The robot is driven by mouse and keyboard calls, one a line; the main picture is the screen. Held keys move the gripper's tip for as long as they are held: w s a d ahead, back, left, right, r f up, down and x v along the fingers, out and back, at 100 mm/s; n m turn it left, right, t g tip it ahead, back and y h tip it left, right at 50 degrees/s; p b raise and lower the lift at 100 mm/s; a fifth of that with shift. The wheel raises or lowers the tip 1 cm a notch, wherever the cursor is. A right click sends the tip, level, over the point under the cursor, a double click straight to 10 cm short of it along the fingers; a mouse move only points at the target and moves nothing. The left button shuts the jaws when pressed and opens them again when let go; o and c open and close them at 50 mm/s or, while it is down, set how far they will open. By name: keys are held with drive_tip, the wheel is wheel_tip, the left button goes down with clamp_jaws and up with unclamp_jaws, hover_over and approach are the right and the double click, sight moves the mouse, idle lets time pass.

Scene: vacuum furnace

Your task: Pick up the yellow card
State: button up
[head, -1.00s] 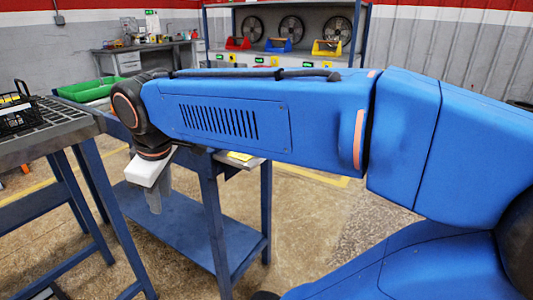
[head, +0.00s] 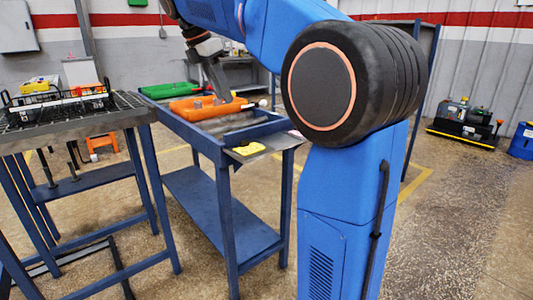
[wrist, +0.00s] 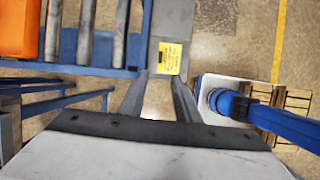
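The yellow card (head: 249,149) lies flat on a grey plate (head: 262,147) at the near end of the blue roller table (head: 218,141). In the wrist view the card (wrist: 171,58) has dark printed lines and lies just beyond my fingertips. My gripper (wrist: 160,80) is open, its two fingers apart with floor showing between them and nothing held. In the head view my gripper (head: 222,92) points down above the table, beyond and to the left of the card, near an orange bin. Its fingertips are partly hard to make out there.
The orange bin (head: 208,108) and a green bin (head: 168,90) sit on the roller table. A second table (head: 82,116) at left carries a black wire basket (head: 55,105). Floor at right is open, with a low machine (head: 465,123) behind.

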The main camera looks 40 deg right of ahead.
approach(246, 140)
drive_tip(key=shift+x, duration=4.2)
drive_tip(key=shift+w, duration=0.15)
clamp_jaws()
